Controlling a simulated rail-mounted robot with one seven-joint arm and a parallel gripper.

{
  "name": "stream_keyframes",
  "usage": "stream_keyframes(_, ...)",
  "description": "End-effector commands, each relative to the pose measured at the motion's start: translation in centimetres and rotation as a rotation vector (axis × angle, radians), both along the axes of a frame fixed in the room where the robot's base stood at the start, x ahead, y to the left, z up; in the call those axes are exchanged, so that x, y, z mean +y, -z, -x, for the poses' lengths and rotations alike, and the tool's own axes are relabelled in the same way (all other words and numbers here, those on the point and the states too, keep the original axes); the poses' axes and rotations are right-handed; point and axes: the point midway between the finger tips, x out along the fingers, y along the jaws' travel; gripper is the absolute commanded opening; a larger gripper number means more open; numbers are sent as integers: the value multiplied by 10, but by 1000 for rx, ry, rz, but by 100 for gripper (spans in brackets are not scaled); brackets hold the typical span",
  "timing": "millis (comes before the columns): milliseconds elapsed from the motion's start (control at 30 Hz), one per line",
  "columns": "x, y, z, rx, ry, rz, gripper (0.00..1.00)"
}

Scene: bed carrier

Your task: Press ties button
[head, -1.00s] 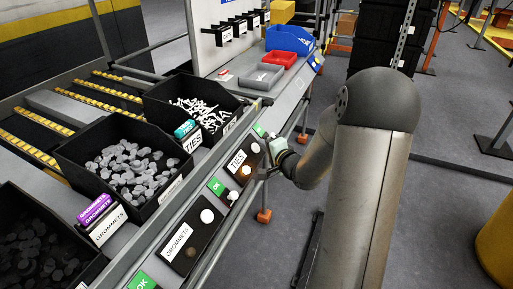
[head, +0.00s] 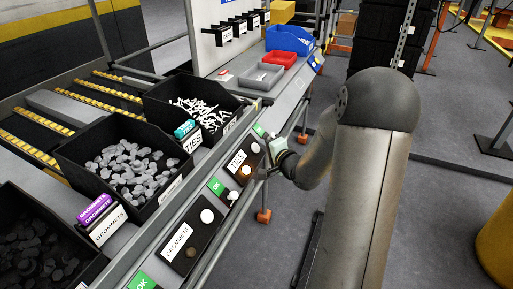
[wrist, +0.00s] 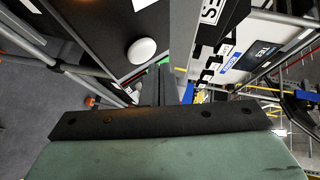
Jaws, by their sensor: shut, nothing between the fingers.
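In the wrist view, my gripper's fingers (wrist: 167,84) are together and empty. The white button (wrist: 142,50) shows there just ahead and to the left of the fingertips, with a visible gap in the picture. I cannot tell the depth between them.
The ties bin (head: 160,112) with white ties stands behind the panel. The grommets bin (head: 85,165) and grommets panel (head: 190,242) with its own white button (head: 207,216) are to the left. Green OK labels (head: 216,186) sit between panels. Open floor lies right.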

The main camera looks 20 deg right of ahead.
Motion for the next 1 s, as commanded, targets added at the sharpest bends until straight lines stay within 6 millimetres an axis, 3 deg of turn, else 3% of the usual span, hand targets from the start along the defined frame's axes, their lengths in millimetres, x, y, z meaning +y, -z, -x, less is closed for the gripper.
stream_keyframes(1000,6,9,-6,0,0,0,0)
